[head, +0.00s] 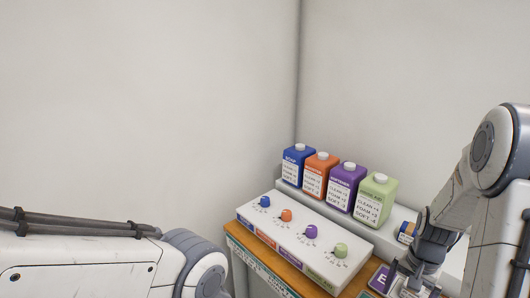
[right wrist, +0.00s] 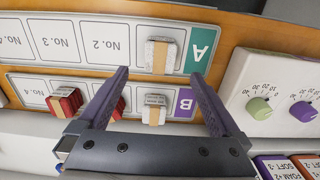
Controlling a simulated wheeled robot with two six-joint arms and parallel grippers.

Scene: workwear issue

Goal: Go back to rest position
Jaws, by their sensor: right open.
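My right gripper (head: 400,284) is at the lower right of the head view, low over the right end of the wooden bench. In the right wrist view, my right gripper (right wrist: 160,78) has its two dark fingers spread wide. A white block with a tan band (right wrist: 153,110) shows between the fingers, touching neither finger as far as I can see. A similar block (right wrist: 160,55) lies just beyond the fingertips, beside the green A label. My left arm enters the head view at lower left, but its gripper is out of frame.
Blue (head: 297,165), orange (head: 320,175), purple (head: 346,187) and green (head: 377,199) jugs stand behind a white panel with coloured knobs (head: 300,240). Red blocks (right wrist: 66,102) lie in a labelled rack (right wrist: 100,83). Bare walls leave the upper left free.

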